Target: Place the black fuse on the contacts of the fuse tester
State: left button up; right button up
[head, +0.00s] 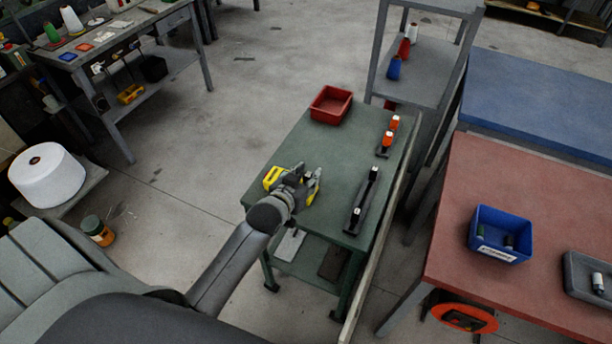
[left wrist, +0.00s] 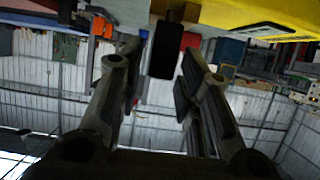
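My left gripper (head: 312,180) is over the near left part of the green table, with its fingers apart. A yellow device (head: 272,177), which may be the fuse tester, is partly hidden behind it; its yellow body (left wrist: 270,18) fills the top of the left wrist view. In that view a dark block (left wrist: 166,52) shows between the open fingertips (left wrist: 163,62), with a gap on its left; I cannot tell if it is the black fuse or part of the yellow device. My right gripper is out of view.
The green table (head: 335,165) is clear in the middle. At right, a red table (head: 490,180) carries a blue bin (head: 500,233) and a grey tray (head: 592,276).

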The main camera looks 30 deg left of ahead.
pick_arm(q)
jog(key=shift+r, duration=0.1)
jog(key=shift+s+r+p, duration=0.1)
jog(key=shift+r+p, duration=0.2)
jog(key=shift+r, duration=0.35)
jog(key=shift+b+v, duration=0.7)
jog(key=shift+v, duration=5.2)
jog(key=shift+f, duration=0.15)
